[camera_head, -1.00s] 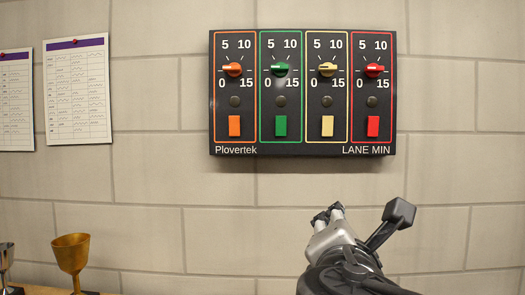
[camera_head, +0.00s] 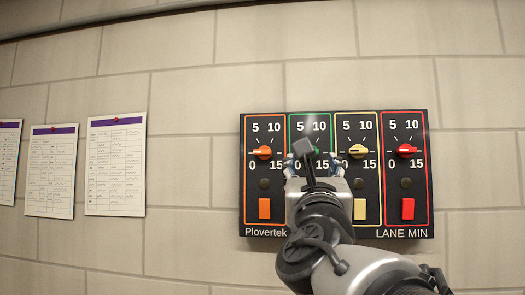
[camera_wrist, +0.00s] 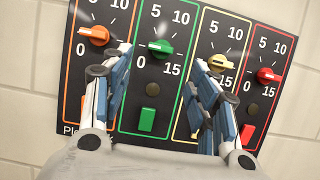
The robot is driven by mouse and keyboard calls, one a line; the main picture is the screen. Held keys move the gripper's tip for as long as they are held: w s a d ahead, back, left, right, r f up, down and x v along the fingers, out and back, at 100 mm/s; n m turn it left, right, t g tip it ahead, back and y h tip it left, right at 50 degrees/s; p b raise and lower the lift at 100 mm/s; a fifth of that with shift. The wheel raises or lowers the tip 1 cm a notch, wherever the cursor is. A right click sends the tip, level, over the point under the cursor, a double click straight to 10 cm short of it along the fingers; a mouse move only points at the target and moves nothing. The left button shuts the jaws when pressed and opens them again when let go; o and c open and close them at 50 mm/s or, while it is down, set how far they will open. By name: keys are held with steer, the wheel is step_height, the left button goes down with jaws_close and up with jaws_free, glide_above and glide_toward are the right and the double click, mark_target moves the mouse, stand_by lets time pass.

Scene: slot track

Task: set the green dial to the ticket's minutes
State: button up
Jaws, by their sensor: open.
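The green dial (camera_wrist: 161,49) sits on the black panel in its green-outlined column, marked 0, 5, 10 and 15. Its white pointer faces left, between the 0 and the 5. In the head view the dial is mostly hidden behind my gripper (camera_head: 314,163). In the wrist view my gripper (camera_wrist: 161,62) is open, one finger on each side of the green dial, with nothing between them. I cannot tell whether the fingers touch it. No ticket with readable minutes is in view.
Orange (camera_wrist: 94,35), cream (camera_wrist: 221,64) and red (camera_wrist: 268,76) dials stand in neighbouring columns. A green rectangle (camera_wrist: 147,119) lies below the green dial. Purple-headed sheets (camera_head: 115,165) hang on the wall to the left. The wall around the panel is clear.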

steer(key=p+x, duration=0.2)
steer(key=x, duration=0.7)
steer(key=shift+c, duration=0.4)
steer(key=c, duration=1)
